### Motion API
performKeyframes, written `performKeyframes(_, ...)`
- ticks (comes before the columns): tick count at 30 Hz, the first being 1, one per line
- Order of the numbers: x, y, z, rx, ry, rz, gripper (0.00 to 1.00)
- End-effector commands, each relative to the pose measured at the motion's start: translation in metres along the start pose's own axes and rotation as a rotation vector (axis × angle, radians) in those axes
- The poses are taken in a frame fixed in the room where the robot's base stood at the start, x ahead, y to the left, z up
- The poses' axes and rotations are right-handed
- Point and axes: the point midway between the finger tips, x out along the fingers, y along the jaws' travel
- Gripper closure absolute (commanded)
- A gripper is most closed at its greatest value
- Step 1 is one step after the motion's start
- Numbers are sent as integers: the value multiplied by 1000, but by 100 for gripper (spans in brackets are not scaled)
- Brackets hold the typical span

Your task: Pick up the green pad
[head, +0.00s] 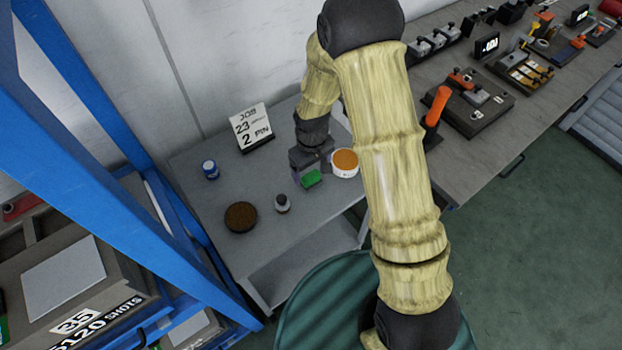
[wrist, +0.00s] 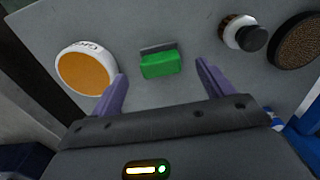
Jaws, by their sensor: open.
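The green pad (head: 311,178) is a small green block on the grey table, below my gripper in the head view. In the wrist view the pad (wrist: 160,65) lies ahead of the fingertips, roughly midway between them, with a grey strip along its far edge. My gripper (head: 309,165) points down over the pad, and its two purple fingers (wrist: 160,73) are apart with nothing held. I cannot tell the exact height of the fingers above the table.
A white round tub with an orange top (head: 345,162) stands close right of the pad. A dark-capped bottle (head: 282,203), a brown round disc (head: 240,217), a blue jar (head: 210,170) and a job sign (head: 252,129) stand on the grey table (head: 190,160). A blue frame (head: 110,140) rises at left.

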Motion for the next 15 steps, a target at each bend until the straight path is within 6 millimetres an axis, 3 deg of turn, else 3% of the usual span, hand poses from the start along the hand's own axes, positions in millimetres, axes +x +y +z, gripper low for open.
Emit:
performKeyframes(9,39,-1,-2,1,-3,0,20)
performKeyframes(15,45,0,-3,2,0,0,20)
